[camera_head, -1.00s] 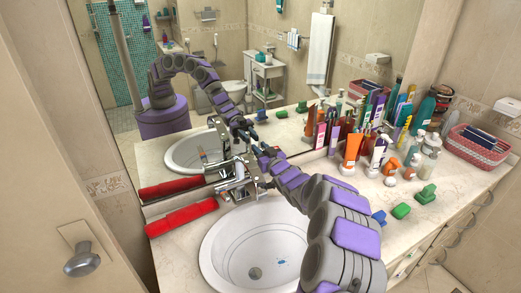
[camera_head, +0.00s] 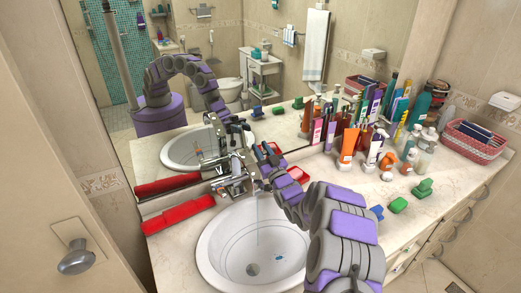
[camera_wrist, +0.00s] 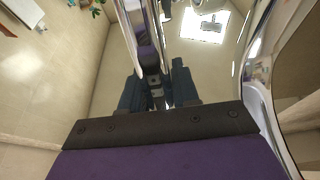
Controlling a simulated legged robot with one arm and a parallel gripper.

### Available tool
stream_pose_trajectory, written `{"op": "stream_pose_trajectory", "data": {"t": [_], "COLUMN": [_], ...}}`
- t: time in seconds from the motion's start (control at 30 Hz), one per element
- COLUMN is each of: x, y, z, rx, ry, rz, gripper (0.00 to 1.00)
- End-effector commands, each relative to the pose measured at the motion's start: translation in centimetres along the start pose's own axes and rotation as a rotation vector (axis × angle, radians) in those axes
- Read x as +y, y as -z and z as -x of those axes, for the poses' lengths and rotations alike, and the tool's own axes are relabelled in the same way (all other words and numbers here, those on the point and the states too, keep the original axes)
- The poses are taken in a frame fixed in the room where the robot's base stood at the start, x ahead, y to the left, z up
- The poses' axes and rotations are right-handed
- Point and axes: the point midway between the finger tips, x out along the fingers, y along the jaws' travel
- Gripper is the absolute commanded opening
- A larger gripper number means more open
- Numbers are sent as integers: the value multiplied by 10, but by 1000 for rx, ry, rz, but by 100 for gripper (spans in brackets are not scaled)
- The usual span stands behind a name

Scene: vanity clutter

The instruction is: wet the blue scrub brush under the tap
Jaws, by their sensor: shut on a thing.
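The chrome tap (camera_head: 236,186) stands at the back rim of the white sink (camera_head: 215,262). A thin stream of water (camera_head: 257,222) falls from it into the basin. My gripper (camera_head: 263,172) is at the tap. In the wrist view my dark gripper fingers (camera_wrist: 157,92) close on either side of a chrome bar (camera_wrist: 150,55), which looks like the tap's lever. A small blue object (camera_head: 377,212), likely the scrub brush, lies on the counter right of the sink, beyond my arm and apart from the gripper.
Green blocks (camera_head: 398,205) lie right of the blue object. Several bottles and tubes (camera_head: 347,145) crowd the back, with a pink basket (camera_head: 475,143) at right. A red rolled item (camera_head: 180,215) lies left of the tap, and a red dish (camera_head: 298,174) sits behind my arm. A mirror backs the counter.

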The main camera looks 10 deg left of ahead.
Motion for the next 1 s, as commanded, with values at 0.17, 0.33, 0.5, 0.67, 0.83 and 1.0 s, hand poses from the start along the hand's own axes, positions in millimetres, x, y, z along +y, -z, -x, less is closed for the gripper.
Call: {"op": "stream_pose_trajectory", "data": {"t": [0.17,0.33,0.5,0.67,0.83,1.0], "x": [0,0,0,0,1,1], "y": [-1,-1,0,-1,-1,-1], "z": [0,0,0,1,14,40], "rx": [-3,-3,-3,-3,-7,-7], "ry": [0,0,0,0,-1,-2], "rz": [0,0,0,-1,-2,-4], "gripper": [0,46,51,51,51,51]}}
